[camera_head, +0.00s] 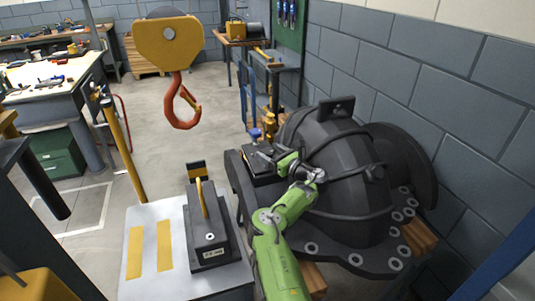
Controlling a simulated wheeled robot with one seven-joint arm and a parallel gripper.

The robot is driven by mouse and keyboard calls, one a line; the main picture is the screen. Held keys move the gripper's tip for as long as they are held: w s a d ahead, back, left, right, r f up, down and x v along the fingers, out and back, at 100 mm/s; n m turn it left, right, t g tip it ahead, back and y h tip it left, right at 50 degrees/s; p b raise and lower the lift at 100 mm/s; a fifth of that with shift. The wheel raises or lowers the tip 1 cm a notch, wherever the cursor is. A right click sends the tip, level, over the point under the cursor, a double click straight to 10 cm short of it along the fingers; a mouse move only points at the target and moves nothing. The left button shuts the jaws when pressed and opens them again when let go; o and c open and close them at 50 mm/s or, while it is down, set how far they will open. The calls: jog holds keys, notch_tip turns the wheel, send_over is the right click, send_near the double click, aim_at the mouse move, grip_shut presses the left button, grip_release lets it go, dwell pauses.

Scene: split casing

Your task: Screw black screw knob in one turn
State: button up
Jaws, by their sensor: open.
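The large dark split casing (335,160) stands at the right by the wall, with a bolted flange around its lower edge. My green arm reaches up in front of it from the bottom of the picture. My gripper (262,155) is at the casing's left side, close to a small black block on a dark plate. It is small in the picture and partly merges with the dark parts there. The black screw knob cannot be told apart from these dark parts. I cannot tell whether my gripper touches anything.
An orange crane hook (182,103) hangs from a yellow block at upper middle. A grey table (143,285) at lower left bears a dark block with a yellow handle (204,200). A workbench (60,85) stands at far left. Open floor lies behind the hook.

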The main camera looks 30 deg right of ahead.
jog(key=shift+w+a+f, duration=0.1)
jog(key=shift+w, duration=0.75)
jog(key=shift+c, duration=0.2)
jog(key=c, duration=0.9)
jog(key=shift+a+m+h+p, duration=0.1)
jog(key=shift+m+h+p, duration=0.3)
jog(key=shift+h, duration=0.2)
